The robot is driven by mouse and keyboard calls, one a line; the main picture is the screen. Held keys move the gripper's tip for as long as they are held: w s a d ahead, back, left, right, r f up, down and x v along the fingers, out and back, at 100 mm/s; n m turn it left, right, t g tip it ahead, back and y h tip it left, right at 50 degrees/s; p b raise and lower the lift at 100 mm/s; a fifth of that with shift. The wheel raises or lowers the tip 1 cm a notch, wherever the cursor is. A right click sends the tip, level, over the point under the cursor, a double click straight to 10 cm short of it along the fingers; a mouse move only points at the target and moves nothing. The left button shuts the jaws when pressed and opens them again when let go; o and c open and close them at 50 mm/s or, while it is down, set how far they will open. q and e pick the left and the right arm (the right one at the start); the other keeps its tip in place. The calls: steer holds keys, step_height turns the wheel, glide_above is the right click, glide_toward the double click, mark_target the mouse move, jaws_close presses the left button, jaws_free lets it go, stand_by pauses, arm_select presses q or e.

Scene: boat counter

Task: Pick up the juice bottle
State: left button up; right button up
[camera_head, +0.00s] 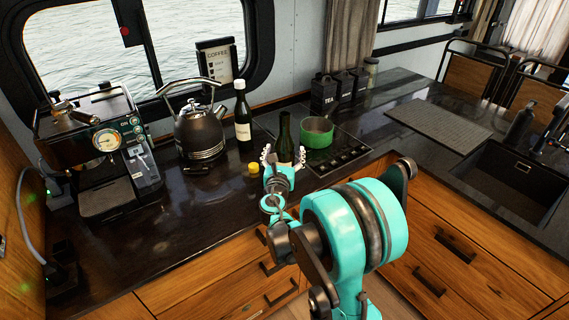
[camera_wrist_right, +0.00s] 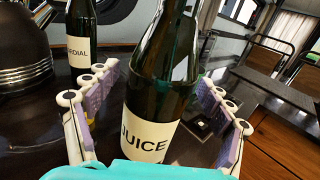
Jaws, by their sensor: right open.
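The juice bottle (camera_head: 285,137) is dark green and stands upright on the dark counter, in front of the hob. In the right wrist view the juice bottle (camera_wrist_right: 158,100) fills the middle, its white label reading JUICE. My right gripper (camera_head: 284,159) is open, with one finger on each side of the bottle's body. In the wrist view gaps show between the bottle and the upper parts of both fingers. The gripper hides the bottle's lower part in the head view. My left gripper is out of view.
A second dark bottle (camera_head: 243,118), its label partly reading RDIAL, stands behind and left. A small yellow-topped item (camera_head: 253,168) is close left of the gripper. A green pot (camera_head: 316,133) sits on the hob (camera_head: 343,155) to the right. A kettle (camera_head: 200,135) stands further left.

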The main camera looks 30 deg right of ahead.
mark_target(283, 146)
steer(key=c, duration=1.9)
steer(key=shift+o, duration=0.2)
steer(key=shift+r, duration=0.1)
steer(key=shift+r, duration=0.1)
steer(key=shift+r+p, duration=0.45)
steer(key=shift+r, duration=0.15)
step_height(283, 146, up, 3)
steer(key=shift+f+p, duration=0.15)
steer(key=shift+p, duration=0.55)
steer(key=s+d+r+p, duration=0.3)
steer(key=s+d+r, duration=0.3)
steer(key=d, duration=0.3)
steer(key=shift+s+r+p, duration=0.35)
steer(key=shift+s+r, duration=0.05)
steer(key=shift+s, duration=0.2)
steer(key=shift+s+f, duration=0.1)
